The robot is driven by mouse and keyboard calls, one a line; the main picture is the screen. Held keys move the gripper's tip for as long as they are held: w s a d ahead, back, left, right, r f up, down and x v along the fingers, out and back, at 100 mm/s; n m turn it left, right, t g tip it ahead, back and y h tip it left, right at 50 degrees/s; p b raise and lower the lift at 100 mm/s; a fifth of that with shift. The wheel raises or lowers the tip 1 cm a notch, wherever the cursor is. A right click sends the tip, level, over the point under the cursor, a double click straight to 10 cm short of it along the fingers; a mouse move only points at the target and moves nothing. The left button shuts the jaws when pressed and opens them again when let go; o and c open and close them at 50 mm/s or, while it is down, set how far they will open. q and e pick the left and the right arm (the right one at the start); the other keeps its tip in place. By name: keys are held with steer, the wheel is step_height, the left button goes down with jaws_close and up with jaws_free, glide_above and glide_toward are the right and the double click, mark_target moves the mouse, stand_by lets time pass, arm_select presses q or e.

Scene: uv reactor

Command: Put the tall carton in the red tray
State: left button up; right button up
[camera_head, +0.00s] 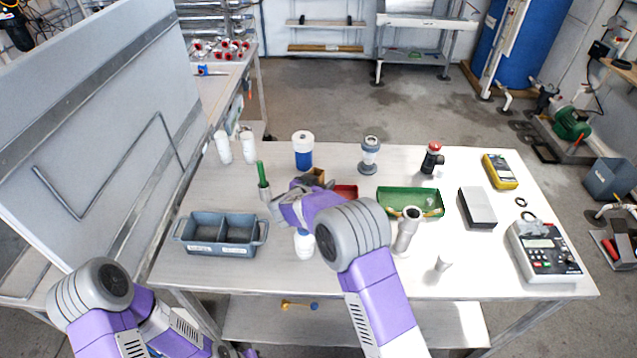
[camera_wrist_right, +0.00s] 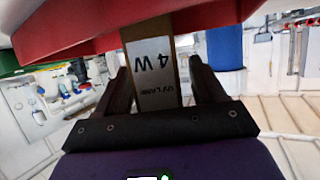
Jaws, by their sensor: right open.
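The tall carton (camera_head: 318,174) is brown and shows only in part behind my right gripper (camera_head: 306,184) in the head view. In the right wrist view the carton (camera_wrist_right: 154,72), with a pale printed label, stands between the two dark fingers of the right gripper (camera_wrist_right: 158,88), which is open around it. The red tray (camera_head: 346,191) is partly hidden by my right arm.
A green tray (camera_head: 392,192) lies right of the red one. A grey two-compartment bin (camera_head: 240,250) is at the left.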

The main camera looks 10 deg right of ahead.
steer(key=p+v, duration=0.2)
steer(key=v, duration=1)
steer(key=shift+r, duration=0.1)
